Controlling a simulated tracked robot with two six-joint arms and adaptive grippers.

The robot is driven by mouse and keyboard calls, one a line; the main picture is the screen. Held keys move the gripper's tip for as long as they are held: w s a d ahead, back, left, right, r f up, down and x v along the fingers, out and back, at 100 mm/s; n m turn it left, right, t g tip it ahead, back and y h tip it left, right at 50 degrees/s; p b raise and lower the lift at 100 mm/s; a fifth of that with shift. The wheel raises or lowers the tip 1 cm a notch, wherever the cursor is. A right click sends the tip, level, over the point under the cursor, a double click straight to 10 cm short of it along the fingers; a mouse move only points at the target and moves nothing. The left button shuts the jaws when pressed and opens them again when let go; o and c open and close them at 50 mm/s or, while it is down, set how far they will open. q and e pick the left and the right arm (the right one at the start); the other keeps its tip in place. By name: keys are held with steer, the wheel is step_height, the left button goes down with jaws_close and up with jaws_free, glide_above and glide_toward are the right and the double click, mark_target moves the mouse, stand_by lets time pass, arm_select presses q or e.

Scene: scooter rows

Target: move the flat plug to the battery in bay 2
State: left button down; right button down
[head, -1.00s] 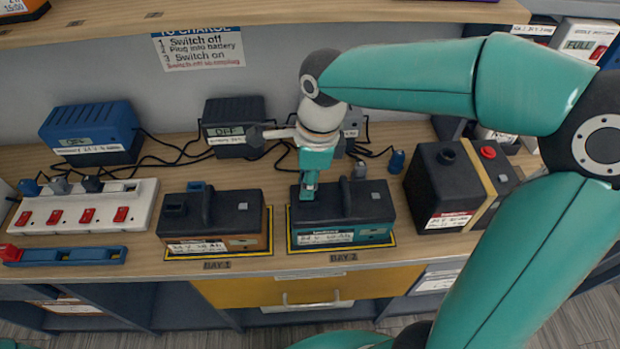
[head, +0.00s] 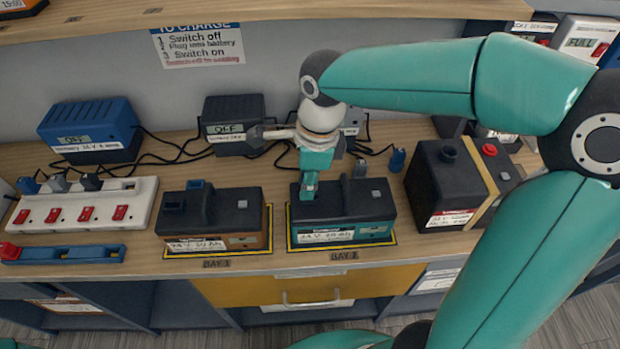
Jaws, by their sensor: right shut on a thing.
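The battery in bay 2 (head: 370,208) is a black and teal block with a top handle, on a yellow-edged mat. My right gripper (head: 309,190) points down at the left end of its top, beside the handle. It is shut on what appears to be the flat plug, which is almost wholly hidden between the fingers. I cannot tell whether that plug is seated in the battery's socket, which the gripper covers. My left gripper is not in view.
The battery in bay 1 (head: 240,215) stands to the left. A white power strip (head: 80,200) with red switches is at far left. Chargers, one blue (head: 90,130) and one black (head: 232,125), trail cables behind. A black box (head: 450,190) stands at right.

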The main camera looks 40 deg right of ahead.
steer(key=shift+f+b, duration=0.45)
steer(key=shift+f, duration=0.15)
steer(key=c, duration=0.9)
jaws_free()
steer(key=shift+r, duration=0.1)
steer(key=shift+r, duration=0.45)
steer(key=r, duration=0.7)
steer(key=d+r, duration=0.1)
steer(key=r, duration=0.3)
steer(key=shift+s+d, duration=0.1)
steer(key=shift+s, duration=0.3)
steer(key=shift+s+f, duration=0.1)
steer(key=shift+f, duration=0.05)
